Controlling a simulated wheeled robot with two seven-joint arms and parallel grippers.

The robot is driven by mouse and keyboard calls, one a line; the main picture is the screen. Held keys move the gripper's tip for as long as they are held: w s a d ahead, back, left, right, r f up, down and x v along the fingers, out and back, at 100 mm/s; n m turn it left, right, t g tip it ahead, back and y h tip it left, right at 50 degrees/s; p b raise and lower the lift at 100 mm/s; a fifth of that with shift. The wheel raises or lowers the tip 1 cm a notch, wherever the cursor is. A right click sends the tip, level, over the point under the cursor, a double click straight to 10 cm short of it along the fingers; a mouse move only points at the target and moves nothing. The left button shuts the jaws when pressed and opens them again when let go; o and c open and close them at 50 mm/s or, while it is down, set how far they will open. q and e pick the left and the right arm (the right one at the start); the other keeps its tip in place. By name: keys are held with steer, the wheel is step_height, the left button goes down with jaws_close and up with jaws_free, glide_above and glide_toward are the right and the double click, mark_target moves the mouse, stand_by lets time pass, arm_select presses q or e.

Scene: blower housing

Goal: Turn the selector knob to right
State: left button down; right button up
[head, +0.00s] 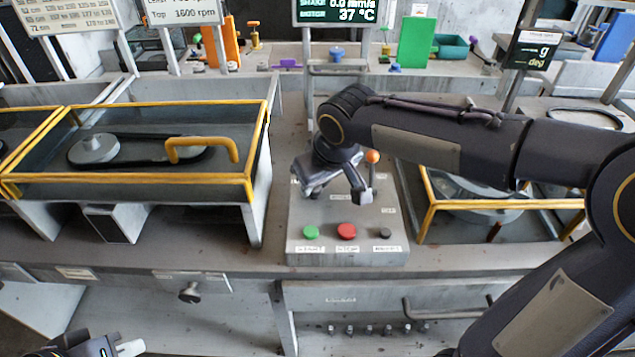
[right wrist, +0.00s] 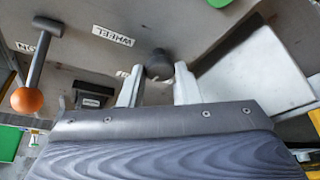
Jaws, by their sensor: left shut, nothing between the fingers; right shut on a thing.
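The control box (head: 302,215) stands in the middle of the bench in the head view. My right gripper (head: 327,180) reaches over its upper left part and hides what lies beneath. In the right wrist view a dark round knob (right wrist: 158,62) sits between the pale fingertips of my right gripper (right wrist: 158,84), which is shut on it. A label reading WHEEL (right wrist: 113,36) is beside it. Which way the knob points cannot be told. My left gripper (head: 122,347) is shut and empty at the lower left of the head view, away from the box.
An orange-ball lever (head: 373,157) stands close to the right gripper and also shows in the right wrist view (right wrist: 27,100). Green (head: 311,232), red (head: 347,231) and black (head: 385,235) controls line the box front. Yellow-framed bays (head: 250,185) flank the box.

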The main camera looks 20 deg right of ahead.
steer(key=shift+m, duration=0.4)
steer(key=o, duration=1)
steer(key=v, duration=0.8)
steer(key=shift+a+p, duration=0.2)
steer(key=shift+p, duration=0.1)
steer(key=shift+f, duration=0.1)
steer(key=s+d+f+m+p, duration=0.1)
steer(key=s+d+f, duration=0.1)
steer(key=s, duration=0.4)
steer(key=s+d+f+m+y+p, duration=0.1)
steer(key=s+d+f+m+p, duration=0.1)
steer(key=s, duration=0.4)
steer(key=s+d+f+m+t+y+p, duration=0.1)
steer(key=s+d+f, duration=0.1)
steer(key=s, duration=0.4)
steer(key=shift+s+d+f+m, duration=0.1)
steer(key=shift+s+d+m, duration=0.05)
steer(key=shift+d+m, duration=0.15)
